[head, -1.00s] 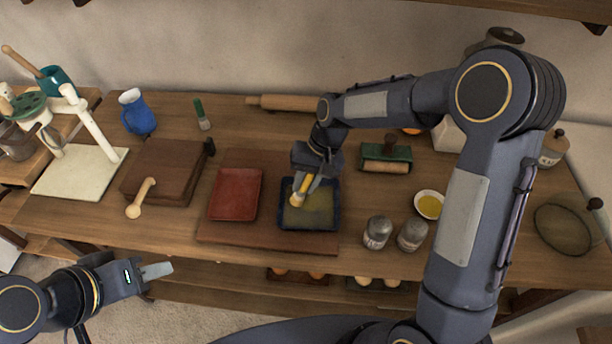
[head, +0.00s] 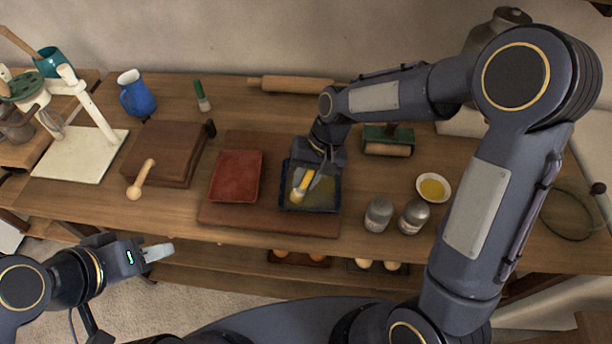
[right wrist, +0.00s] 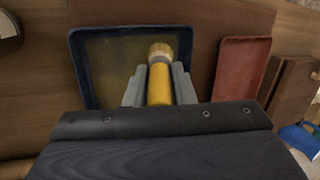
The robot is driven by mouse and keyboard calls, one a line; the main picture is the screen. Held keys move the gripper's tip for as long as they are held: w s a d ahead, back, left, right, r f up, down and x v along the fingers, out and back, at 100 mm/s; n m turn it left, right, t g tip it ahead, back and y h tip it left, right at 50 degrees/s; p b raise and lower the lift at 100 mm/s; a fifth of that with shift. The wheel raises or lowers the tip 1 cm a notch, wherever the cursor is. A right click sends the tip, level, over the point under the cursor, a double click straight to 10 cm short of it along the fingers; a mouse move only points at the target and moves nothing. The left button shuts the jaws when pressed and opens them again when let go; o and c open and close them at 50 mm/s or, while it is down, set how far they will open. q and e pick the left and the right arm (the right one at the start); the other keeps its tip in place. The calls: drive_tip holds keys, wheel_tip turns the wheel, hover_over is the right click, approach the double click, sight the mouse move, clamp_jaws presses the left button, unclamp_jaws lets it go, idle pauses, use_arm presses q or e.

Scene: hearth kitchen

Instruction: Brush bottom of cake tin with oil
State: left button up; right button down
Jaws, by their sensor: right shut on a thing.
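The dark blue square cake tin (head: 334,206) lies on a brown board, and its bottom has a yellowish look. My right gripper (head: 306,180) is shut on the yellow-handled brush (head: 298,193), with the pale bristle end low over the tin's left part. In the right wrist view the brush (right wrist: 160,84) sits between both fingers, and the tin (right wrist: 77,65) is behind it. Whether the bristles touch the bottom I cannot tell. A white bowl of yellow oil (head: 433,187) stands to the right. My left gripper (head: 157,252) is in front of the table, its jaw gap unclear.
A red tin (head: 236,176) lies just left of the blue tin on the same board (head: 268,220). Two metal shakers (head: 378,215) stand to its right. A green-handled brush (head: 201,96), blue jug (head: 136,95) and rolling pin (head: 290,84) are at the back.

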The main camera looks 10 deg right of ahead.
drive_tip(key=shift+r+p, duration=2.3)
drive_tip(key=shift+r, duration=0.7)
drive_tip(key=shift+r+p, duration=1.25)
drive_tip(key=shift+r, duration=0.3)
drive_tip(key=shift+d+f, duration=0.1)
drive_tip(key=shift+f, duration=0.05)
drive_tip(key=shift+s+d+f+b, duration=0.25)
drive_tip(key=shift+d+f+b, duration=0.9)
drive_tip(key=shift+b, duration=0.85)
drive_tip(key=shift+s+d+f+b, duration=0.2)
drive_tip(key=shift+d+f+b, duration=0.7)
drive_tip(key=shift+f+b, duration=0.75)
drive_tip(key=shift+s+d+f+b, duration=0.25)
drive_tip(key=shift+d+f+b, duration=0.75)
drive_tip(key=shift+b, duration=1.3)
drive_tip(key=shift+f+b, duration=0.55)
drive_tip(key=shift+f, duration=0.2)
